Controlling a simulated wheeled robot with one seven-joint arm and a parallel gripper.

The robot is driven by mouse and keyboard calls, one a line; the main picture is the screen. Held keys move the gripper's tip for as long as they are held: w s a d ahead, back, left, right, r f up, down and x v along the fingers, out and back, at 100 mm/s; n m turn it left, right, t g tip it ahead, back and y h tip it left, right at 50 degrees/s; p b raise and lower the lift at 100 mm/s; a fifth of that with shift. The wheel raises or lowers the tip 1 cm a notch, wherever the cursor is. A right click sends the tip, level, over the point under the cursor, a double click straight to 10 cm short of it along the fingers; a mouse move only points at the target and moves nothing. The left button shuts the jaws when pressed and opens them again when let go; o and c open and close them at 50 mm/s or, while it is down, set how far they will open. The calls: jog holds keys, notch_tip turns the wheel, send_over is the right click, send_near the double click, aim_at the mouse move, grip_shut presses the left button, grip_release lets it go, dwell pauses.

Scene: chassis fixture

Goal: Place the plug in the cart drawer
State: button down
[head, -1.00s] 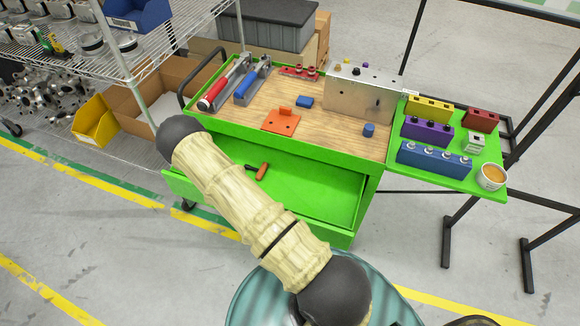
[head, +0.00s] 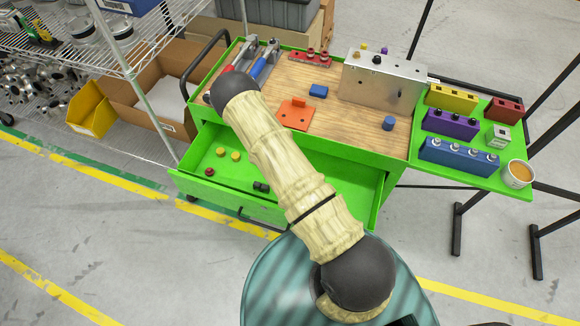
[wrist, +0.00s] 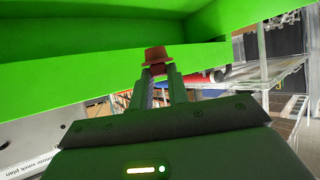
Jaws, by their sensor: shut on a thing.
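The cart drawer (head: 345,178) is green and stands open below the wooden top of the green cart. Inside its left part lie two yellow plugs (head: 236,156) and a dark red plug (head: 209,172). A black item (head: 262,187) lies partly hidden by my arm. In the wrist view my gripper (wrist: 157,68) is shut on a red plug (wrist: 155,53) at its fingertips. Green walls (wrist: 80,85), likely the drawer's, show around and behind the held plug; I cannot tell whether they touch. My arm hides the gripper in the head view.
The cart top holds an orange plate (head: 296,114), a blue block (head: 318,90), a blue cylinder (head: 389,123) and a metal block (head: 382,82). A side shelf at the right carries coloured blocks (head: 458,157) and a cup (head: 517,173). A wire rack (head: 130,60) stands left.

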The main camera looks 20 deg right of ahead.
jog(key=w+a+f+n+g+y+b, duration=0.4)
jog(key=w+a+n+y+b, duration=0.2)
jog(key=b, duration=0.5)
jog(key=w+a+f+n+g+y+b, duration=0.3)
jog(key=w+a+n+g+y+b, duration=0.2)
jog(key=a+n+b, duration=0.3)
jog(key=w+a+y+b, duration=0.1)
jog(key=a+b, duration=0.2)
jog(key=b, duration=0.1)
jog(key=shift+w+a+f+n, duration=0.3)
jog(key=shift+w+f+n, duration=0.05)
jog(key=shift+f+n, duration=0.05)
jog(key=shift+f+b, duration=0.7)
jog(key=shift+f, duration=2.4)
